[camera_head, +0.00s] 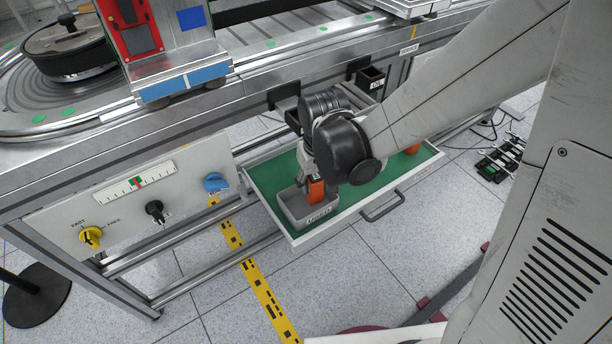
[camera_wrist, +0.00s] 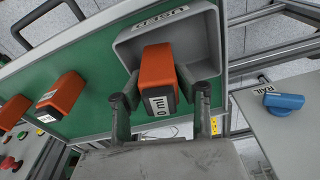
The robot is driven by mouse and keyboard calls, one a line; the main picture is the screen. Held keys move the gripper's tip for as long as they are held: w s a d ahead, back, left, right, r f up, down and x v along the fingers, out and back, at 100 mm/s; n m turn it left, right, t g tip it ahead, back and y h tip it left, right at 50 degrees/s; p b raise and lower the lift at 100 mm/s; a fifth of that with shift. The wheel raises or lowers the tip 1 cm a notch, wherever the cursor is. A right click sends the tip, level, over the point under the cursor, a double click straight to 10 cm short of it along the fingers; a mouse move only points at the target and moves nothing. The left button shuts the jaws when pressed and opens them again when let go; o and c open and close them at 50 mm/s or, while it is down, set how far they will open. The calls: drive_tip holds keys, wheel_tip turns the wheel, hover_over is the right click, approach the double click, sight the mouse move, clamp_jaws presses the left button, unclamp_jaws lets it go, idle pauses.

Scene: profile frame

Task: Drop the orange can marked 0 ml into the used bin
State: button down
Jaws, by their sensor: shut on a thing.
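The orange can (camera_wrist: 158,66) shows its "0 ml" label in the wrist view, between the two fingers of my gripper (camera_wrist: 162,104). The gripper is shut on it. The grey used bin (camera_wrist: 133,45) lies around and behind the can in that view. In the head view the can (camera_head: 316,191) hangs below my gripper (camera_head: 311,172), within the outline of the used bin (camera_head: 298,212). I cannot tell how far the can's lower end is below the rim. My wrist hides part of the drawer behind it.
The bin stands at the left end of an open green-lined drawer (camera_head: 270,182). More orange cans (camera_wrist: 62,95) stand in the drawer to the left in the wrist view. A panel with a blue knob (camera_head: 215,182) is beside the drawer. The frame's rail (camera_head: 225,115) runs above.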

drive_tip(key=shift+f+b, duration=0.3)
drive_tip(key=shift+f, duration=0.45)
drive_tip(key=c, duration=1.2)
unclamp_jaws()
drive_tip(key=shift+r, duration=0.1)
drive_tip(key=shift+s+d+r, duration=0.1)
drive_tip(key=shift+s+r, duration=0.15)
drive_tip(key=shift+r, duration=1.75)
drive_tip(key=shift+s+d+r, duration=0.1)
drive_tip(key=shift+s+r, duration=0.1)
drive_tip(key=shift+r, duration=1.75)
drive_tip(key=shift+s+d+r, duration=0.1)
drive_tip(key=shift+s+r, duration=0.15)
drive_tip(key=shift+r, duration=1.75)
